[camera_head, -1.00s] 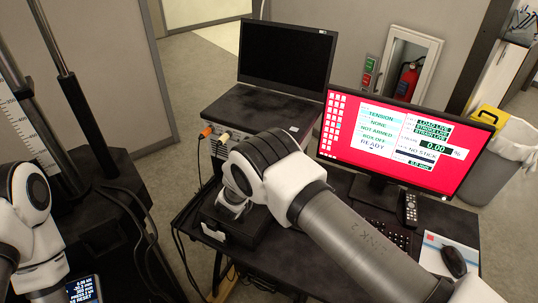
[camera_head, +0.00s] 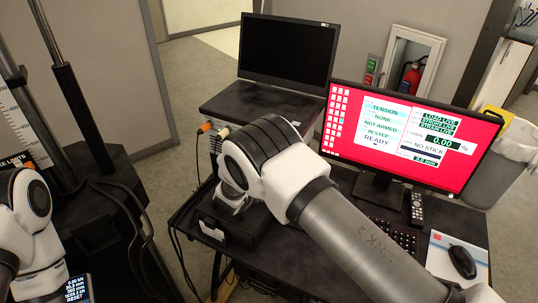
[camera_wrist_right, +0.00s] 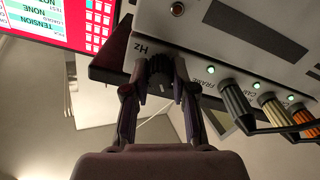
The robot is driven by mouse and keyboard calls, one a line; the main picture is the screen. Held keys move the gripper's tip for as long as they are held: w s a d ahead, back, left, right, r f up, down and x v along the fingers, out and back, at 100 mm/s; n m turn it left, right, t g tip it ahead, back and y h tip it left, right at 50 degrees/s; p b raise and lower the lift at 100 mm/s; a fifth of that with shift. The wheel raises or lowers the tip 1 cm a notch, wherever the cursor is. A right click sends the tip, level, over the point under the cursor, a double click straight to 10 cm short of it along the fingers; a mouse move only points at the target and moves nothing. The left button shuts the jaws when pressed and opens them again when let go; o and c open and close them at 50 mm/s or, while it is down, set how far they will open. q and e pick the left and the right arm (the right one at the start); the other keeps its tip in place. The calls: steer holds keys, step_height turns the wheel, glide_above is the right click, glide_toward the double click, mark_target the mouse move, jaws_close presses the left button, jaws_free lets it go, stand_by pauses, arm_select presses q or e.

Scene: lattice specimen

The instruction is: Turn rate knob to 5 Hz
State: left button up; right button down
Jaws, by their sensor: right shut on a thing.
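The rate knob (camera_wrist_right: 159,72) is a dark ribbed knob on the pale panel (camera_wrist_right: 205,45) of a box, beside the printed letters "Hz". It shows in the right wrist view, which is upside down. My right gripper (camera_wrist_right: 160,84) is shut on the knob, a finger on each side. The knob's pointer and scale marks cannot be read. In the head view my right wrist hides the knob and the fingers. The red monitor (camera_head: 340,150) shows "NOT ARMED" and "READY". My left arm is at the left edge; its fingers are out of view.
Cables with grey, cream and orange plugs (camera_wrist_right: 304,114) stick out of the panel close to my right fingers.

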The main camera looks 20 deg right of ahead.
steer(key=m+b, duration=0.1)
steer(key=m, duration=0.1)
steer(key=m+b, duration=0.1)
steer(key=m, duration=0.1)
steer(key=shift+s+d+f+m+b, duration=0.1)
steer(key=shift+f+m+b, duration=0.2)
steer(key=shift+f, duration=0.05)
steer(key=m, duration=0.3)
steer(key=shift+m+b, duration=0.35)
steer(key=shift+m, duration=0.05)
steer(key=m, duration=0.6)
steer(key=shift+r, duration=0.1)
steer(key=m, duration=0.5)
steer(key=shift+r, duration=0.1)
steer(key=shift+m, duration=0.4)
steer(key=c, duration=0.9)
jaws_free()
steer(key=shift+c, duration=0.2)
steer(key=shift+w, duration=0.25)
steer(key=shift+s, duration=0.1)
